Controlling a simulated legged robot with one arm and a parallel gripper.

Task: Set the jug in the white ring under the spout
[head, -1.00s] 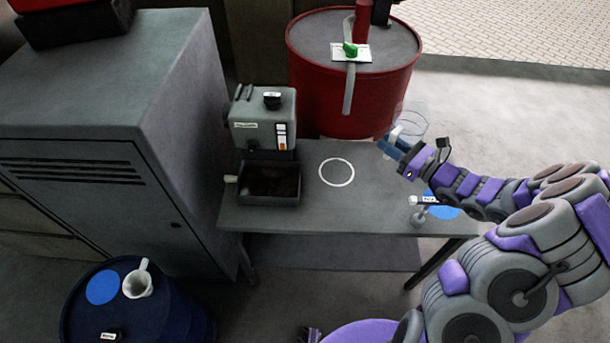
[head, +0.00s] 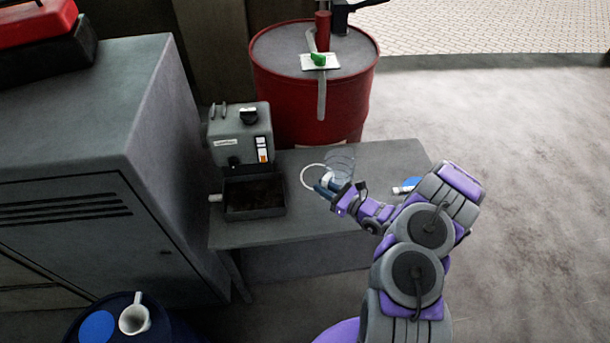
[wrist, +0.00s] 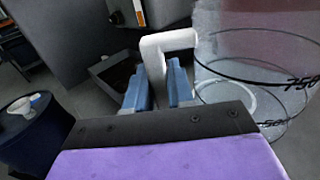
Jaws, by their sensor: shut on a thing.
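The clear jug (head: 342,160) has a white handle (wrist: 158,48) and dark volume marks; it fills the right of the wrist view (wrist: 265,65). My gripper (head: 327,187) is shut on the handle, its blue fingers (wrist: 157,84) on either side. The jug looks upright. The white ring (head: 303,176) lies on the grey table, partly hidden behind the jug and gripper in the head view. A pale ring shows through the jug in the wrist view. The jug's height above the table is hard to tell.
The red drum (head: 300,105) stands behind the grey table (head: 385,160). A grey machine (head: 238,135) with a dark tray (head: 255,198) stands left of the ring. A blue disc (head: 411,182) is at the table's right.

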